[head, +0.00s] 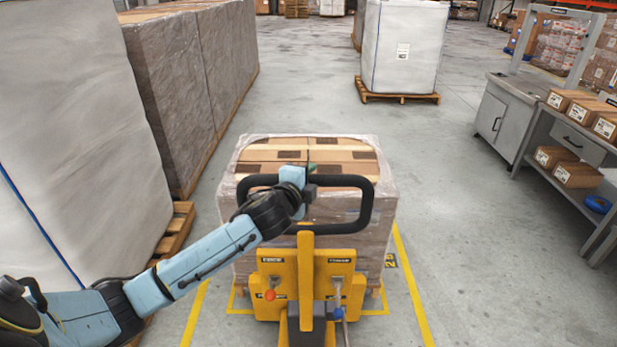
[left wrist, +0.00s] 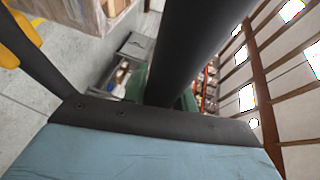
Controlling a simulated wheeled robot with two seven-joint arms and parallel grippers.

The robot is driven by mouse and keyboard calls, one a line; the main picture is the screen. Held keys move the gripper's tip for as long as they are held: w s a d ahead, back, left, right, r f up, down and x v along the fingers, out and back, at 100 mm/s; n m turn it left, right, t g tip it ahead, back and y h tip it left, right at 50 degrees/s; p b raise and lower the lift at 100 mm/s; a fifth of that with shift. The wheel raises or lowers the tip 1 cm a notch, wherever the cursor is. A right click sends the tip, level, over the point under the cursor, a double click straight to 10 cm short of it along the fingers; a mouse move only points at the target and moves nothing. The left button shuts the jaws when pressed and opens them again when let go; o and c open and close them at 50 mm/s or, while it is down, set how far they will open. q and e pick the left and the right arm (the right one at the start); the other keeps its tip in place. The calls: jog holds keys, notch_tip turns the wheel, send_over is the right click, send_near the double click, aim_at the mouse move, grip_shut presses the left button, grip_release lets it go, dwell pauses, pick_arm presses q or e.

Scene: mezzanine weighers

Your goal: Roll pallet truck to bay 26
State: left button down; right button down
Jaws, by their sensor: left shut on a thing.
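The yellow pallet truck (head: 306,280) stands straight ahead of me, with its black loop handle (head: 350,225) towards me. It bears a load of cartons (head: 270,154) wrapped in clear film. My left gripper (head: 308,190) is shut on the handle near the middle of the loop. In the left wrist view the black handle bar (left wrist: 190,50) runs close in front of the gripper. Yellow floor lines (head: 411,290) run on both sides of the truck, and part of a floor marking, perhaps a "2", shows at its right. My right gripper is not in view.
Tall wrapped pallet loads (head: 70,110) line the left side, close to my left arm. A white wrapped load on a wooden pallet (head: 400,98) stands ahead at right. A grey workbench (head: 508,100) with cartons stands at right. Open floor (head: 310,80) lies ahead between them.

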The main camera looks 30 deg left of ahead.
pick_arm(q)
jog(key=shift+w+a, duration=0.55)
jog(key=shift+w, duration=0.3)
jog(key=c, duration=1.5)
grip_release()
jog(key=shift+w+f, duration=0.1)
jog(key=shift+c, duration=0.2)
jog(key=shift+o, duration=2.1)
jog(key=shift+s+d, duration=0.15)
jog(key=shift+s, duration=0.2)
jog(key=shift+w, duration=0.1)
jog(key=v, duration=1.3)
jog(key=shift+s+b, duration=0.2)
jog(key=shift+b, duration=0.1)
